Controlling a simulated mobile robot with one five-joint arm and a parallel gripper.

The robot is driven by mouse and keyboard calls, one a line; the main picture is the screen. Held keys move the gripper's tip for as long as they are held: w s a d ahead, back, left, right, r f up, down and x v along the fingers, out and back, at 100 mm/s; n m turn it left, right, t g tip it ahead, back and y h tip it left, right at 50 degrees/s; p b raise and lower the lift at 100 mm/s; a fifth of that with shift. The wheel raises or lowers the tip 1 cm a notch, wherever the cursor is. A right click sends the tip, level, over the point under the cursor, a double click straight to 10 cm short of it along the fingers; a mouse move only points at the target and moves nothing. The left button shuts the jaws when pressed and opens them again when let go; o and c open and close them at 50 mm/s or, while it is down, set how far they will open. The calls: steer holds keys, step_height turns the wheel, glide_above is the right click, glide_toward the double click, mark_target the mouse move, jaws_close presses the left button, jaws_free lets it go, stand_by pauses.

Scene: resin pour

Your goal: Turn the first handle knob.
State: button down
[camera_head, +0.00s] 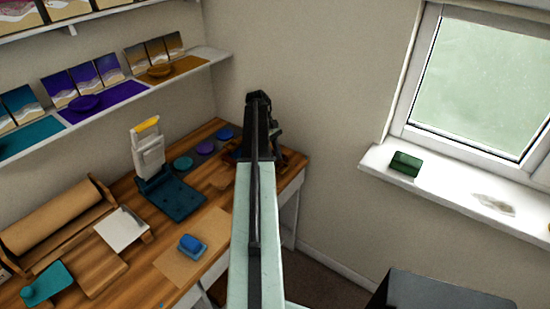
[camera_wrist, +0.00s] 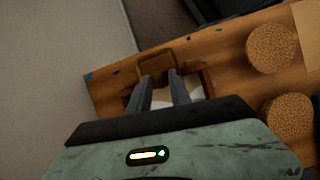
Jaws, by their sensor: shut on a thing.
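My gripper (camera_head: 262,135) is at the far right corner of the wooden workbench, seen mostly from behind in the head view. In the wrist view my gripper (camera_wrist: 159,77) has its two grey fingers close together over a brown wooden fixture (camera_wrist: 155,64). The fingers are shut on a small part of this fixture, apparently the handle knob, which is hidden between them. Reddish-brown side pieces and a pale rounded surface show beside and below the fingers. In the head view the fixture (camera_head: 292,160) is largely covered by my arm.
Cork discs (camera_wrist: 270,48) lie beside the fixture. On the workbench (camera_head: 222,178) stand a dark teal press-like device (camera_head: 172,197), coloured discs (camera_head: 183,163), a blue block (camera_head: 192,245) and a paper roll (camera_head: 55,222). A wall and a windowsill (camera_head: 450,190) are at right.

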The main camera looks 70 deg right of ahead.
stand_by(0.3)
steer(key=c, duration=1.2)
jaws_free()
steer(key=shift+o, duration=0.2)
steer(key=p+v, duration=0.7)
steer(key=shift+r, duration=0.35)
steer(key=shift+w, duration=0.15)
